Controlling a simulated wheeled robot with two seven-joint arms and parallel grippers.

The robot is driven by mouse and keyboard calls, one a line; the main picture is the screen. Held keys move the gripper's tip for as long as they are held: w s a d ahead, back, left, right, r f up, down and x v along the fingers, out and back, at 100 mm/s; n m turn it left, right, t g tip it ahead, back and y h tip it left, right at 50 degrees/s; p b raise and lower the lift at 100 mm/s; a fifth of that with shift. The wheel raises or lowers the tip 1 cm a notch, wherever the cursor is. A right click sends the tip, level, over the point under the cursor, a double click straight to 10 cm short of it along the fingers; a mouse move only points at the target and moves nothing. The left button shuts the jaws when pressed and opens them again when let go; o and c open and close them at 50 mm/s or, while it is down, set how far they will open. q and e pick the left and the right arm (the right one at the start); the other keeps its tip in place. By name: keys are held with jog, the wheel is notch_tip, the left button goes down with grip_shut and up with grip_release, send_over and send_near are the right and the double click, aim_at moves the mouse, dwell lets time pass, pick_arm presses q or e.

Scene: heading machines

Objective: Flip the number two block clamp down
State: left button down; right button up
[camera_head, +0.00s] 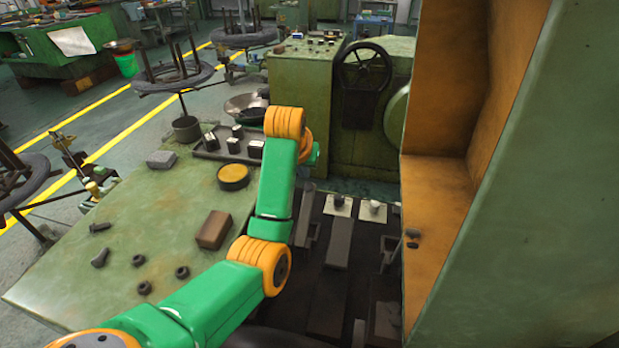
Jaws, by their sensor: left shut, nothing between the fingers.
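Several grey block clamps stand in the dark bed of the machine. The left one (307,226) is partly behind my forearm, a longer, wider one (340,246) is in the middle, and a narrow one (387,254) is at the right. I cannot read any numbers on them. My left arm comes in from the lower left and bends at its orange wrist. My right gripper is not in view.
The green table (140,215) at left holds a brown block (214,230), a yellow-topped tin (233,177) and loose nuts. A tall green-orange cabinet panel (540,200) closes off the right side. A handwheel (363,68) is behind.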

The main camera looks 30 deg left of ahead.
pick_arm(q)
send_near(309, 187)
jog(key=x, duration=0.5)
jog(key=shift+w+f, duration=0.15)
jog(key=shift+f, duration=0.1)
jog(key=shift+w+f+b, duration=0.3)
jog(key=shift+f, duration=0.1)
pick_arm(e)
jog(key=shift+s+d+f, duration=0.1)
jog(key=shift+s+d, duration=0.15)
pick_arm(q)
jog(key=shift+a, duration=0.1)
